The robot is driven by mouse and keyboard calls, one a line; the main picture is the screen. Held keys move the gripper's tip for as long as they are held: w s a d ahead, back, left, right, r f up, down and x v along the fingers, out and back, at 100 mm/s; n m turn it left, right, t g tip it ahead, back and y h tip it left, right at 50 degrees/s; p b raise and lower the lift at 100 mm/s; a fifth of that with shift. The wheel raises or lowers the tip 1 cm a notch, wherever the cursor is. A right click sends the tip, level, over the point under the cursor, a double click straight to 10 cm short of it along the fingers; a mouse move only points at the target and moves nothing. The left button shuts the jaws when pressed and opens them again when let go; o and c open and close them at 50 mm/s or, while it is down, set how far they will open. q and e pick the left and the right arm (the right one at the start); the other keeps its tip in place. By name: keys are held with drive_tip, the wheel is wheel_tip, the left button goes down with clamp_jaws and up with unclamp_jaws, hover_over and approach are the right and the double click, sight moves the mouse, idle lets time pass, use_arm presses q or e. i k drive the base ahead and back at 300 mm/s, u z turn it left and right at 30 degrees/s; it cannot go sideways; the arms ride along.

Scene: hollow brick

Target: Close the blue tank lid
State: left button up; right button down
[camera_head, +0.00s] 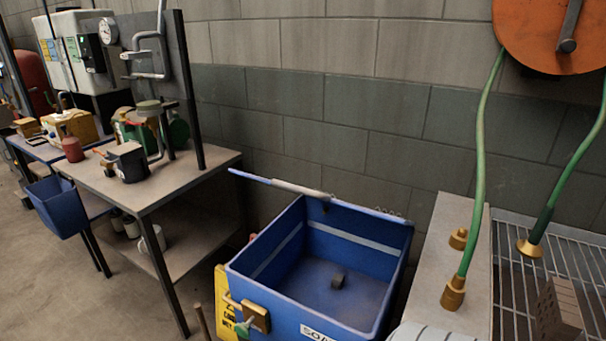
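The blue tank (262,293) stands on the floor at the bottom middle. The lid (285,185) shows as a thin, nearly edge-on blue strip with a grey middle section. It stands raised along the tank's back rim and sticks out past the tank's left side. A white label, partly cut off, is on the tank's front.
A yellow sign (224,305) and a brass-coloured box (257,317) are at the tank's left front. A pale counter (428,262) with brass fittings and a metal rack (510,262) stand right. Green hoses (481,150) hang there. A workbench (200,181) with equipment is left.

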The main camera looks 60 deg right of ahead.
sight(316, 194)
drive_tip(key=k, duration=0.4)
drive_tip(key=z, duration=0.8)
